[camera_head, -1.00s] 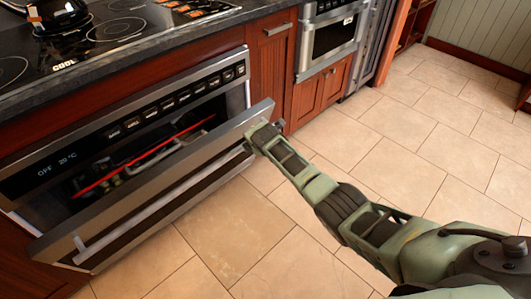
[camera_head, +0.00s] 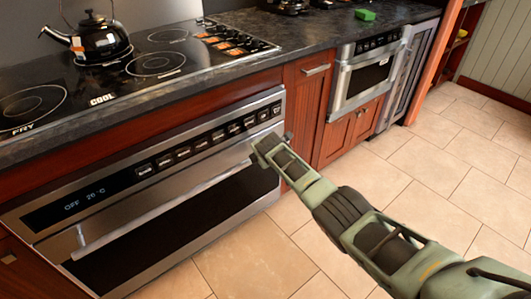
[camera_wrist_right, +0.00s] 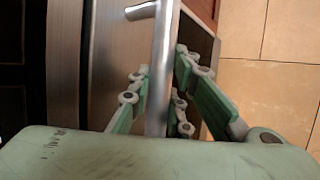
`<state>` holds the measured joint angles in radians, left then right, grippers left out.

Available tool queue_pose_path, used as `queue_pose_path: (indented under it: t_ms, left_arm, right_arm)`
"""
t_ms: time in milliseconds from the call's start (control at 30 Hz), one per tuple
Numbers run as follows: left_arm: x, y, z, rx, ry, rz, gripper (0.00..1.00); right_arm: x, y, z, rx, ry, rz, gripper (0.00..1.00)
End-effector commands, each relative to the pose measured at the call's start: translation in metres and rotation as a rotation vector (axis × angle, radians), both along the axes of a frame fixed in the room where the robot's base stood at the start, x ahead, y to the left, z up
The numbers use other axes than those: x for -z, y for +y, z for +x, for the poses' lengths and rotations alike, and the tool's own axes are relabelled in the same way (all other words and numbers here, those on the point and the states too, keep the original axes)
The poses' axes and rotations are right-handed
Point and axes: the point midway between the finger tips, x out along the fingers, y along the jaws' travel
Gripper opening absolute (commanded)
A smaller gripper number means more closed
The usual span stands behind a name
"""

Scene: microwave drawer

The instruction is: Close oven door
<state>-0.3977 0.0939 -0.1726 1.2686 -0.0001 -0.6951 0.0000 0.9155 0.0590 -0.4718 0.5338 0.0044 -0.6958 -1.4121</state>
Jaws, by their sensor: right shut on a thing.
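The oven door (camera_head: 185,222) is steel with a dark window, below the control panel (camera_head: 165,165) that reads OFF 20 °C. The door stands upright, nearly or fully flush with the oven front; I cannot tell if a thin gap remains. Its bar handle (camera_head: 150,206) runs along the upper part. My right gripper (camera_head: 264,152) is at the right end of the handle. In the right wrist view, my right gripper (camera_wrist_right: 160,95) is shut with its green fingers on both sides of the bar handle (camera_wrist_right: 161,60). My left gripper is out of view.
A black kettle (camera_head: 93,37) stands on the cooktop (camera_head: 110,75) above the oven. A microwave drawer (camera_head: 366,75) is built in to the right. A green sponge-like block (camera_head: 365,14) lies on the counter. The tiled floor (camera_head: 420,160) is open.

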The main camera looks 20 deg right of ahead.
Motion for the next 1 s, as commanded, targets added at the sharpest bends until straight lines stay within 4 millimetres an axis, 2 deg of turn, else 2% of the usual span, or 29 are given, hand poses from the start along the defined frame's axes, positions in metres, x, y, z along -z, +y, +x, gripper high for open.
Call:
queue_pose_path:
  t_ms: [33, 100, 133, 367, 800, 1000]
  left_arm:
    - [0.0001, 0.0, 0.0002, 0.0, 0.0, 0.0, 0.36]
    - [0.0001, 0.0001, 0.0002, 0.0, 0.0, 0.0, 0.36]
    - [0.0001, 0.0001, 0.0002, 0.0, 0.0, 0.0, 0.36]
    - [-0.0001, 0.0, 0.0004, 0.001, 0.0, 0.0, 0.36]
    - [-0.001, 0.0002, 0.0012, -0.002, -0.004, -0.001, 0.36]
    - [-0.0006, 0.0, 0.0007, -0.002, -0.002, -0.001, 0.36]
  right_arm:
    - [-0.0121, 0.0046, 0.0076, -0.013, -0.028, 0.0, 0.0]
    - [-0.0124, 0.0047, 0.0078, -0.013, -0.029, 0.0, 0.0]
    - [-0.0124, 0.0046, 0.0079, -0.013, -0.029, 0.0, 0.18]
    - [-0.0112, 0.0046, 0.0072, -0.012, -0.027, 0.002, 0.37]
    - [-0.0063, 0.0024, 0.0039, -0.006, -0.016, 0.002, 0.37]
    - [-0.01, 0.0028, -0.0009, -0.006, -0.016, 0.002, 0.37]
